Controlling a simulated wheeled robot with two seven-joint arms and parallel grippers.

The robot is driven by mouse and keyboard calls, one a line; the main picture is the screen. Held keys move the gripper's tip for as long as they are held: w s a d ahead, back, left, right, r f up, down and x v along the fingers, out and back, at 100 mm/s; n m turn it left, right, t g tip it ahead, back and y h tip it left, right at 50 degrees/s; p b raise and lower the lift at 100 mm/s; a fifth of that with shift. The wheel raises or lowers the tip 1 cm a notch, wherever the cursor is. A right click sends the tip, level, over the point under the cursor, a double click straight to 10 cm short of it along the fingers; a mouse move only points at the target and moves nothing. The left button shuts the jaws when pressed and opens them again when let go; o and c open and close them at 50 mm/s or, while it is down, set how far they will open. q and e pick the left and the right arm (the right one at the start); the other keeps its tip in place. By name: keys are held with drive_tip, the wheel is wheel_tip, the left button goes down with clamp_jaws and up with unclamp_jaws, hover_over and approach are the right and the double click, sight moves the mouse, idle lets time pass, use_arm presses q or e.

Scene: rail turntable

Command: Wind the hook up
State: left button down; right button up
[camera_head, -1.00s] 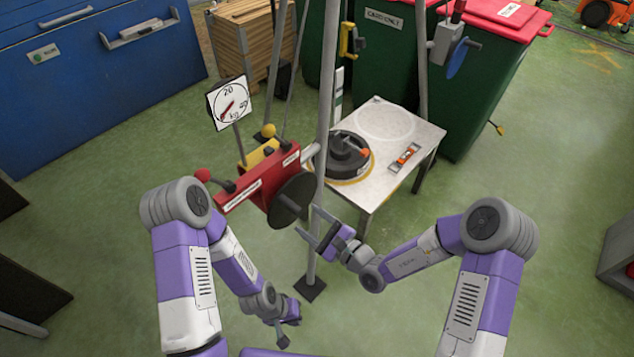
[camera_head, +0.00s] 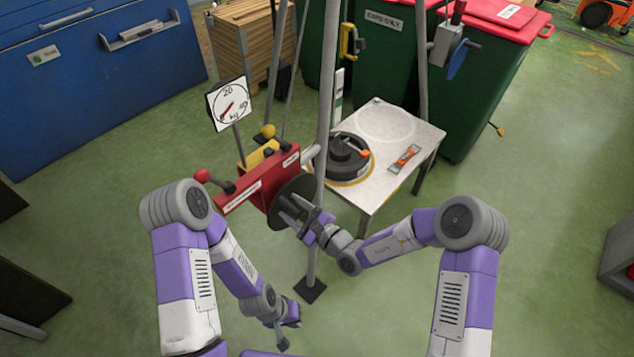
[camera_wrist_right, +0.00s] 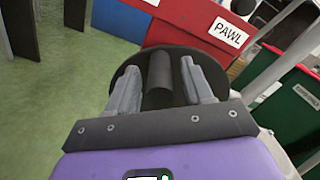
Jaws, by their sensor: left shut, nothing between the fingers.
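The red winch box (camera_head: 262,186) stands beside a grey pole, with a dark crank disc (camera_head: 297,187) on its near right side. In the right wrist view a dark cylindrical handle (camera_wrist_right: 160,74) stands out from the disc (camera_wrist_right: 178,54). My right gripper (camera_head: 288,208) is open at the disc, its fingers on both sides of the handle with gaps left. My left gripper (camera_head: 283,338) is shut and empty, low and away from the winch. A lever with a red ball (camera_head: 203,176) is on the box's left. I cannot make out the hook.
The grey pole (camera_head: 323,120) stands close to my right gripper. A white table (camera_head: 384,182) carries a black round device (camera_head: 349,157) and an orange level (camera_head: 405,158). Green floor is open at right.

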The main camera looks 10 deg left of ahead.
sight(291, 186)
clamp_jaws()
drive_tip(key=shift+w+d+r+m+p, duration=0.55)
drive_tip(key=shift+w+m+p, duration=0.1)
drive_tip(key=shift+m+p, duration=0.5)
drive_tip(key=shift+w+d+r+m+p, duration=0.15)
drive_tip(key=shift+w+d+m+p, duration=0.15)
drive_tip(key=shift+w+m+p, duration=0.3)
drive_tip(key=shift+w+d+r+m+p, duration=0.25)
drive_tip(key=shift+w+d+m+p, duration=0.3)
drive_tip(key=shift+m, duration=0.5)
drive_tip(key=shift+c, duration=1.5)
unclamp_jaws()
drive_tip(key=shift+w, duration=0.1)
drive_tip(key=o, duration=0.5)
drive_tip(key=shift+f, duration=0.2)
drive_tip(key=shift+c, duration=0.2)
drive_tip(key=shift+o, duration=0.8)
